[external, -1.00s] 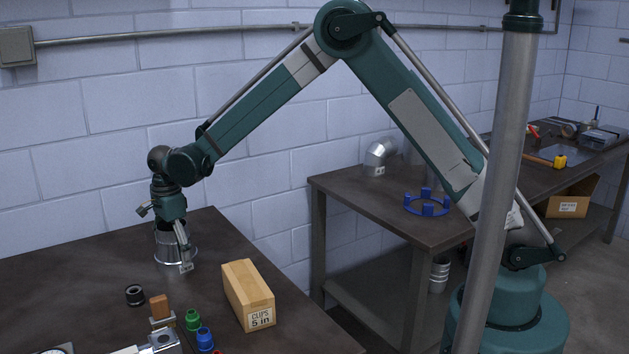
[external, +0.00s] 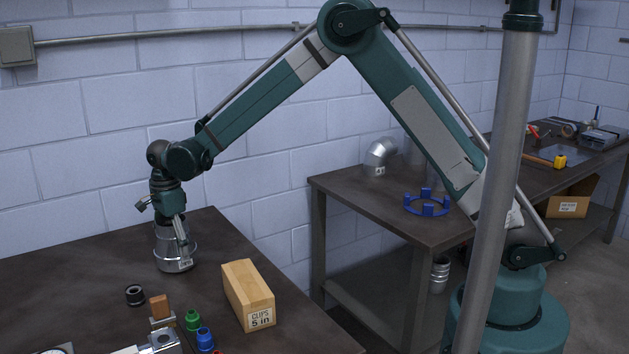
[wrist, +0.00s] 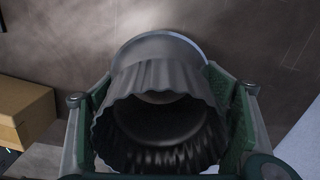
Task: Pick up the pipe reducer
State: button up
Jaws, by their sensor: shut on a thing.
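The pipe reducer (external: 174,258) is a shiny metal piece standing upright on the near left table in the external view. In the wrist view the reducer (wrist: 160,110) shows its crimped open end towards the camera, with a wider rim beyond it. My gripper (external: 177,237) comes down on it from above. In the wrist view my gripper (wrist: 165,120) has one green-padded finger on each side of the crimped end, shut on it. The reducer's far side is hidden. I cannot tell any gap between it and the table.
A cardboard clips box (external: 248,295) stands to the right of the reducer. A black ring (external: 135,295), a green piece (external: 193,320) and a blue piece (external: 204,339) are nearer the front. A second table (external: 385,205) holds a metal elbow (external: 381,157) and a blue ring (external: 426,204). The table left of the reducer is clear.

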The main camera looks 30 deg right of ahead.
notch_tip(320, 180, up, 8)
jog(key=shift+r+p, duration=0.2)
jog(key=shift+p, duration=0.15)
